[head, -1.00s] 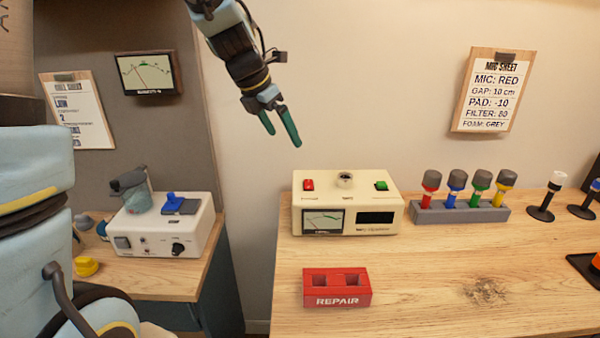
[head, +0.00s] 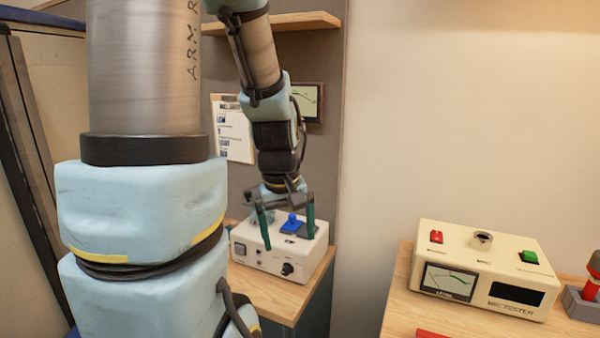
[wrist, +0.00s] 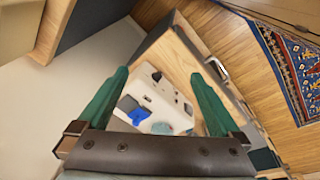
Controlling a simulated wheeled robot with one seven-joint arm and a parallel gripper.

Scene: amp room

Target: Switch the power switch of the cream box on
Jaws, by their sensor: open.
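An off-white box (head: 262,258) stands on the left wooden bench. Its front has a dark rocker switch (head: 239,249) at the left and a round black knob (head: 287,269) at the right. A blue piece (head: 293,223) sits on a dark plate on its top. My gripper (head: 288,240) is open and empty, its green fingers in front of the box's top in the head view. In the wrist view the box (wrist: 160,92) lies between and beyond the fingers; contact cannot be told. The yellower cream mic tester (head: 478,266) stands on the right bench.
The mic tester has a red switch (head: 436,237) and a green switch (head: 529,257) on top. A meter (head: 309,101) and a clipped sheet (head: 233,130) are on the wall behind the left box. A gap separates the benches.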

